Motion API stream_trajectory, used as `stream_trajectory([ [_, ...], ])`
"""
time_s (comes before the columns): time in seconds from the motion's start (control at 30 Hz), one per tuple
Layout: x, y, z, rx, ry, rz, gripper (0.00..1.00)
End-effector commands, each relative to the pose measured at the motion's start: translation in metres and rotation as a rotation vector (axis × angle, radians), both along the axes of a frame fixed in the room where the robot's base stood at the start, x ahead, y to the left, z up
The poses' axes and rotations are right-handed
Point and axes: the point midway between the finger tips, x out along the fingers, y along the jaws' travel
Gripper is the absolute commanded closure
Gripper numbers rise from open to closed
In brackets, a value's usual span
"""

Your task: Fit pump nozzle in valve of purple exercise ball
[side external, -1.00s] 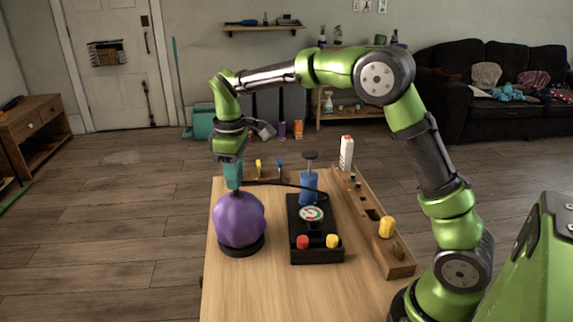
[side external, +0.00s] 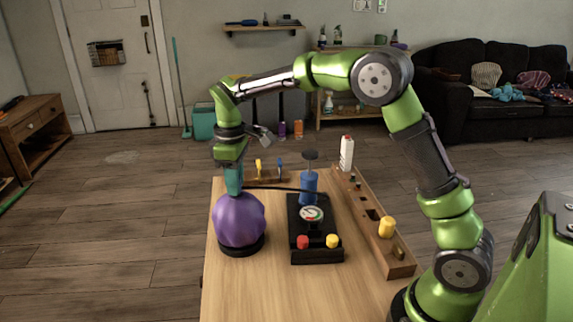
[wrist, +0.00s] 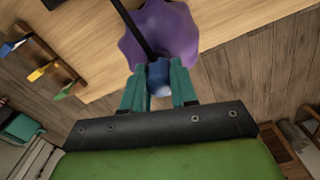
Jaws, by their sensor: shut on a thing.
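The purple exercise ball (side external: 238,222) sits in a dark ring stand (side external: 243,248) on the left of the wooden table. My gripper (side external: 233,187) points down at the top of the ball. In the wrist view its teal fingers (wrist: 159,92) are shut on a blue nozzle piece (wrist: 158,76) with a black hose (wrist: 130,25). The ball (wrist: 168,30) lies just beyond the fingertips. The valve is hidden, and I cannot tell whether the nozzle tip is in it. The blue pump (side external: 309,188) stands on a black base with a gauge (side external: 311,214).
Red (side external: 303,242) and yellow (side external: 332,241) knobs sit on the pump base's front. A long wooden rack (side external: 375,225) with a white bottle (side external: 347,152) runs along the right. A small rack with yellow and blue tools (side external: 265,180) stands behind the ball. The front table area is clear.

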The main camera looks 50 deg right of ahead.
Motion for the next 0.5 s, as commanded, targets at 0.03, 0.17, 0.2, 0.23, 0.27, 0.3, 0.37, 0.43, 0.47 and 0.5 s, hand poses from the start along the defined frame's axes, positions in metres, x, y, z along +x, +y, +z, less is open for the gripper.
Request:
stream_trajectory([
  [0.03,-0.0001,0.0,-0.001,0.0,0.0,0.0,0.97],
  [0.17,0.0,0.0,-0.003,0.0,0.0,0.0,0.97],
  [0.2,0.0,0.0,-0.0037,0.0,0.0,0.0,0.97],
  [0.23,0.0,0.0,-0.0041,0.0,0.0,0.001,0.97],
  [0.27,0.0,0.0,-0.0046,0.0,0.0,0.001,0.97],
  [0.3,0.0,-0.0001,-0.0052,0.0,0.0,0.001,0.97],
  [0.37,0.0,0.0,-0.0061,0.0,0.0,0.001,0.97],
  [0.43,0.0,0.0,-0.0071,0.0,0.0,0.001,0.97],
  [0.47,0.0,0.0,-0.0075,0.0,0.001,0.001,0.97],
  [0.5,0.0,0.0,-0.0081,0.0,0.001,0.001,0.97],
])
